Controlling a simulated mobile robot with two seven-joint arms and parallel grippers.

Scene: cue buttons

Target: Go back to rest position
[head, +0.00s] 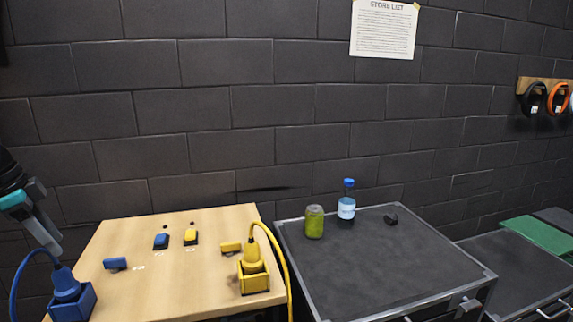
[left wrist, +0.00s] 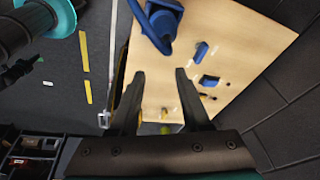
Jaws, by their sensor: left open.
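My left gripper (head: 48,238) is at the left edge of the head view, above the blue plug and the left edge of the wooden table (head: 190,285). In the left wrist view its two dark fingers (left wrist: 160,78) are spread with nothing between them. A blue plug (head: 66,284) with a blue cable sits in a blue socket box (head: 75,308); blue parts also show in the left wrist view (left wrist: 163,18). A blue button (head: 161,241) and a yellow button (head: 190,237) stand on the table. My right gripper is in neither view.
A yellow plug (head: 252,256) with a cable sits in a yellow box (head: 254,283). Small blue (head: 115,263) and yellow (head: 230,247) blocks lie nearby. A green jar (head: 314,222) and water bottle (head: 346,205) stand on the dark cabinet (head: 370,270). A brick wall (head: 230,100) stands behind.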

